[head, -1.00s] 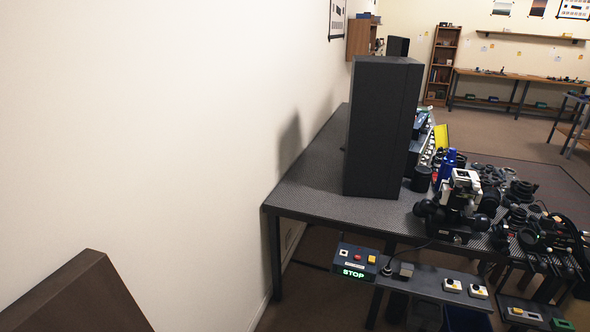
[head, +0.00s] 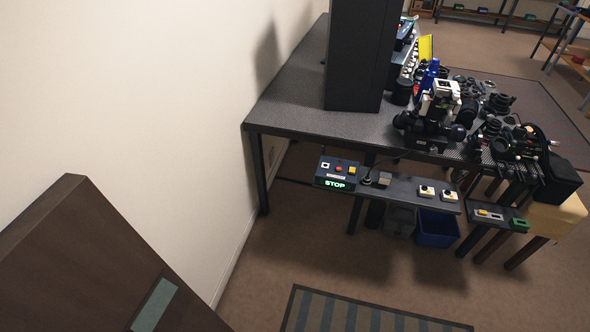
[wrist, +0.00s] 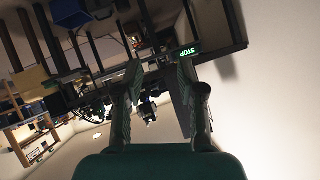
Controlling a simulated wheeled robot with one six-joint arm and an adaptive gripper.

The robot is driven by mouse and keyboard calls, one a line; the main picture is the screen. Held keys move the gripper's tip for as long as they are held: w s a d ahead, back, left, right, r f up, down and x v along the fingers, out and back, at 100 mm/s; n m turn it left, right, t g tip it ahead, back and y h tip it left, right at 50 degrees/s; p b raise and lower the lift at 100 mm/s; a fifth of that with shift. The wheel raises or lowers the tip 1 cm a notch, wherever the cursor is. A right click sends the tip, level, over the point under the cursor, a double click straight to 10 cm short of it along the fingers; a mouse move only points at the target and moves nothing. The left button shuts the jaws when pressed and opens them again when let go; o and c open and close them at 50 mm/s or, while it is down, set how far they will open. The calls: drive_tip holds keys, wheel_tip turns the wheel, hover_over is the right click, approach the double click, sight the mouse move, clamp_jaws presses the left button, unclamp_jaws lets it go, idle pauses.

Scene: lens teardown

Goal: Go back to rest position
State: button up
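My gripper (wrist: 158,80) shows in the wrist view, with its two dark fingers apart and nothing between them. It is open and empty, clear of the workbench and pointing toward it. The wrist picture is upside down, with the green STOP display (wrist: 187,52) near the right fingertip in the picture. My arm and gripper are not seen in the head view.
A dark workbench (head: 305,122) carries a tall black box (head: 356,60) and many lens parts. A control box (head: 337,171) with a green STOP display stands below its front. A brown panel (head: 75,265) fills the lower left. Bare floor lies around the striped mat (head: 350,316).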

drive_tip(key=s+a+r+n+t, duration=0.1)
drive_tip(key=s+r+n, duration=0.1)
drive_tip(key=s+r, duration=0.5)
drive_tip(key=s+a+r+n+t+y, duration=0.1)
drive_tip(key=s+r, duration=0.5)
drive_tip(key=r, duration=0.7)
drive_tip(key=shift+s+a+r+n+t, duration=0.15)
drive_tip(key=shift+s+r+n+t, duration=0.3)
drive_tip(key=shift+n, duration=0.55)
drive_tip(key=shift+o, duration=0.3)
drive_tip(key=shift+w+f, duration=0.1)
drive_tip(key=shift+f, duration=0.05)
